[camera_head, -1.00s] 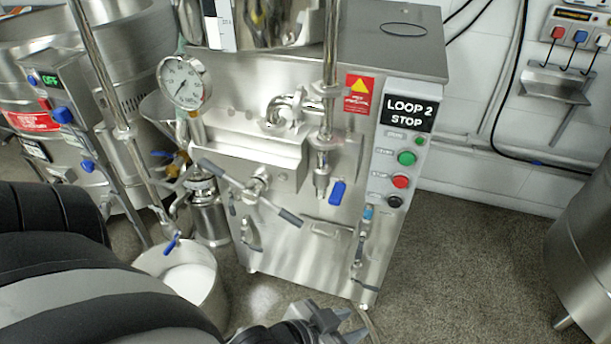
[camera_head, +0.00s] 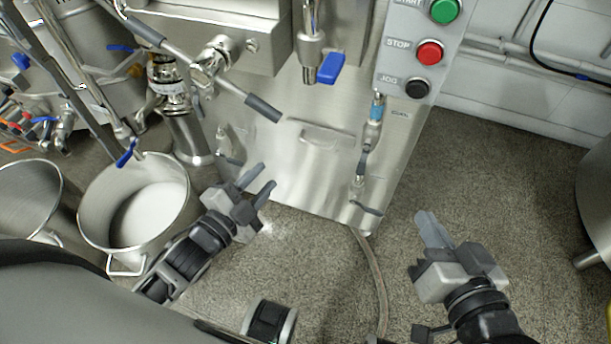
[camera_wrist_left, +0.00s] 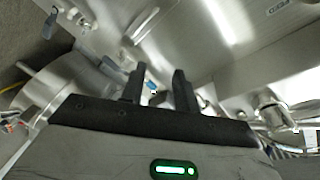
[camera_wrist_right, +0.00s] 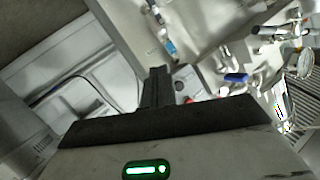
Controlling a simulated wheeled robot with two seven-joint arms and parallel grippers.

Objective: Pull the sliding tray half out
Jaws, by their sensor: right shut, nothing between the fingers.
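The steel mill cabinet (camera_head: 270,160) fills the middle of the head view. A short bar handle (camera_head: 320,133) is set on its lower front panel, and it also shows in the left wrist view (camera_wrist_left: 141,26). I cannot make out a separate tray edge around this handle; the panel looks flush. My left gripper (camera_head: 268,174) is open and empty, low in front of the panel, left of and below the handle, apart from it. Its two fingers stand apart in the left wrist view (camera_wrist_left: 158,82). My right gripper (camera_head: 427,214) is shut and empty, right of the cabinet over the floor.
A steel pot (camera_head: 87,240) with white contents stands left of my left arm. A lever bar with a dark grip (camera_head: 262,107) and a blue valve handle (camera_head: 331,67) jut above the panel. A hose (camera_head: 376,275) crosses the floor.

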